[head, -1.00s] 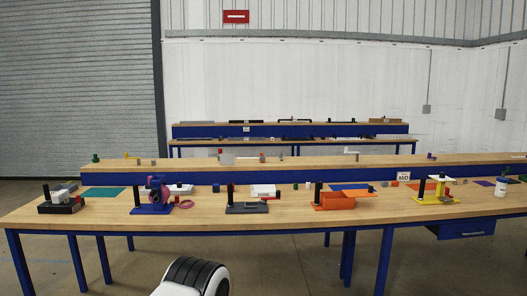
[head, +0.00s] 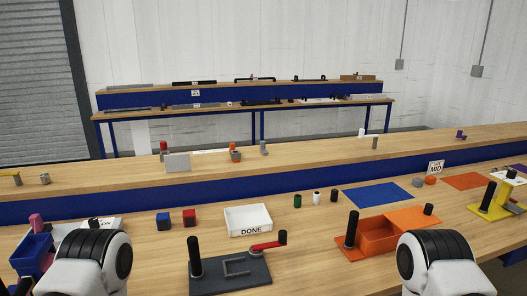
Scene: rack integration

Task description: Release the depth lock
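A dark grey fixture plate (head: 222,277) lies on the near workbench at the bottom centre of the head view. A black post (head: 195,257) stands at its left, and a grey U-shaped bracket (head: 236,266) sits in its middle. A red lever (head: 267,246) with a black upright knob (head: 282,237) is at its back right. I cannot tell for sure which part is the depth lock. White and black links of my arms show at the bottom left and bottom right, on either side of the plate. Neither gripper is in view, and nothing of mine visibly touches the fixture.
A white tray marked DONE (head: 247,232) stands behind the plate. An orange fixture (head: 378,238) with a black post is at the right, a purple-blue one (head: 33,256) at the far left. A raised shelf (head: 270,165) runs behind.

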